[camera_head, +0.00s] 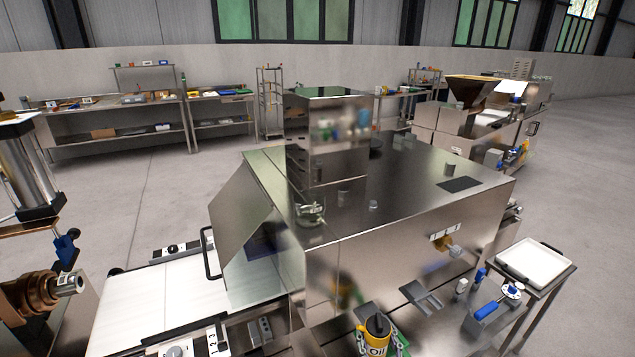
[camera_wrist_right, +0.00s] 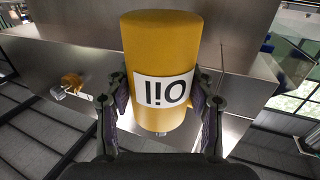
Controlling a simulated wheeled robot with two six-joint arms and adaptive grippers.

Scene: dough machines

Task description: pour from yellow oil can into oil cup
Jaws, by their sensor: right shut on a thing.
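The yellow oil can (camera_head: 376,347), with a dark top and a white OIL label, is at the bottom edge of the head view, in front of the steel machine. My right gripper (camera_head: 382,338) is shut on it, a finger on each side. In the right wrist view the can (camera_wrist_right: 160,45) stands between the fingers of the gripper (camera_wrist_right: 160,105), its label upside down in the picture. A small clear round vessel (camera_head: 310,213) on the machine's top may be the oil cup, but I cannot tell for sure.
The steel machine (camera_head: 400,260) fills the middle, with a small ledge (camera_head: 421,297) and a brass-coloured fitting (camera_head: 453,249) on its front side. A white tray (camera_head: 535,262) stands on a side stand at the right. A white belt (camera_head: 160,300) runs out at the left.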

